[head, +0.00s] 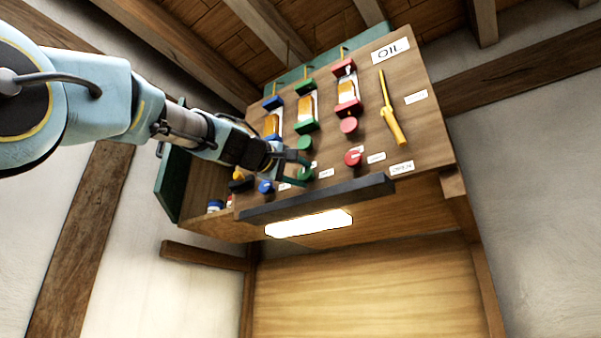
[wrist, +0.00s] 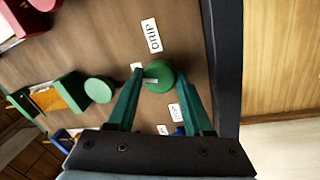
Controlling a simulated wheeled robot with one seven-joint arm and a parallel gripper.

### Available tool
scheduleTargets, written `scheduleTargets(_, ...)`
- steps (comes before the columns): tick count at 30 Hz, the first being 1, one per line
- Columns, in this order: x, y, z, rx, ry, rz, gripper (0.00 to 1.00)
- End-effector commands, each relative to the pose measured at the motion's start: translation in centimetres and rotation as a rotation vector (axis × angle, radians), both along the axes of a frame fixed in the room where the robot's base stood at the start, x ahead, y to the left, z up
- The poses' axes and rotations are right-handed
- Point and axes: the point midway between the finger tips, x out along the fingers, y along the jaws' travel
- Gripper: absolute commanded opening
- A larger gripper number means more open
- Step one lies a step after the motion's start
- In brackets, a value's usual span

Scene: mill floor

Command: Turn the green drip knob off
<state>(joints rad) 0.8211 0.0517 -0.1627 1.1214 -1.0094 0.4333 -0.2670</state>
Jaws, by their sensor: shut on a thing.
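The green drip knob (wrist: 160,77) is a round knob with a pale pointer mark, low on the wooden oil panel (head: 425,125). My gripper (wrist: 154,84) is around it, one finger on each side, shut on it. In the head view the green knob (head: 305,174) is partly hidden by my gripper (head: 297,166). In the wrist view a white label reading DRIP (wrist: 151,35) sits beside the knob, and a smaller label (wrist: 175,114) is partly covered by a finger.
A red knob (head: 353,158) is to the right and a blue knob (head: 265,187) to the left. Another green round piece (head: 305,143) is above. A yellow lever (head: 393,120) is at the panel's right. A dark ledge (head: 330,198) runs below the knobs.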

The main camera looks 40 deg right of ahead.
Motion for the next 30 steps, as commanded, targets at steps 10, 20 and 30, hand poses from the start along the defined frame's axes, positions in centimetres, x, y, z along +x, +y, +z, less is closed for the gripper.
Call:
scheduleTargets(10,-0.08,0.0,0.13,-0.048,0.183,0.0,0.0)
scheduleTargets(20,-0.06,0.01,0.07,-0.064,0.237,0.002,0.0)
scheduleTargets(30,-0.05,0.02,0.07,-0.064,0.239,0.001,0.0)
